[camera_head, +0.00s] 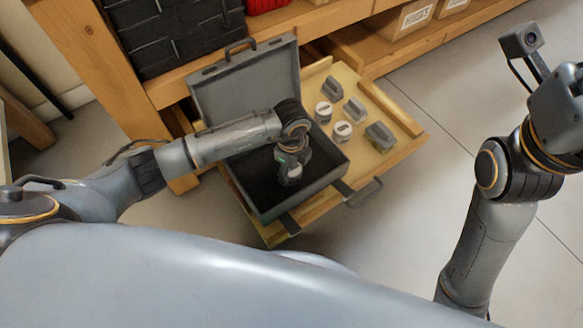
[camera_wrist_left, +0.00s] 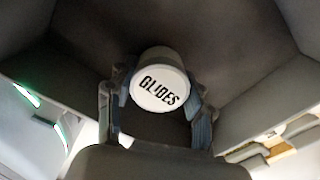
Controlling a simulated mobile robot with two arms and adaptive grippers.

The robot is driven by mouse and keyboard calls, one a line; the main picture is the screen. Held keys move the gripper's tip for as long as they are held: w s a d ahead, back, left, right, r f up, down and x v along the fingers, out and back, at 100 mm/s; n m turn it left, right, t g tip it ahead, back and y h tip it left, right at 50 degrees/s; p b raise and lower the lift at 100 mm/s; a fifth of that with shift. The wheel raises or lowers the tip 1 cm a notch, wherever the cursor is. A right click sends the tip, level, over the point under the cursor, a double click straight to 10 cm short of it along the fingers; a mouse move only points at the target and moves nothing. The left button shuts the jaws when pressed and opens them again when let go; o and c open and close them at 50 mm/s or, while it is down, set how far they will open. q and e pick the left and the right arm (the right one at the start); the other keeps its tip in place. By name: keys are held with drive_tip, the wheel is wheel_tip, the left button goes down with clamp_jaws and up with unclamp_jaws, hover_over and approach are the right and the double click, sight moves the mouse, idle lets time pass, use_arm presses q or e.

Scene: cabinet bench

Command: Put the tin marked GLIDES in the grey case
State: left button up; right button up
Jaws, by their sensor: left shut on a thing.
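The grey case (camera_head: 325,182) stands open on a pulled-out drawer, its lid raised at the back, its inside dark and empty apart from my gripper. My left gripper (camera_head: 290,178) reaches down into the case. I cannot tell whether the tin touches the case floor. In the head view the tin is mostly hidden by the gripper. My right gripper's fingers are outside the head view.
Right of the case, the wooden drawer (camera_head: 405,150) holds two white-topped tins (camera_head: 342,131) and several grey blocks (camera_head: 354,110). Behind are a black woven basket (camera_head: 175,35) and a labelled box (camera_head: 405,18) on shelves. The tiled floor at right is clear.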

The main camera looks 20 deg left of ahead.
use_arm(q)
drive_tip(key=shift+f, duration=0.3)
idle(0.6)
drive_tip(key=o, duration=1.3)
drive_tip(key=shift+r, duration=0.1)
wheel_tip(320, 180, up, 12)
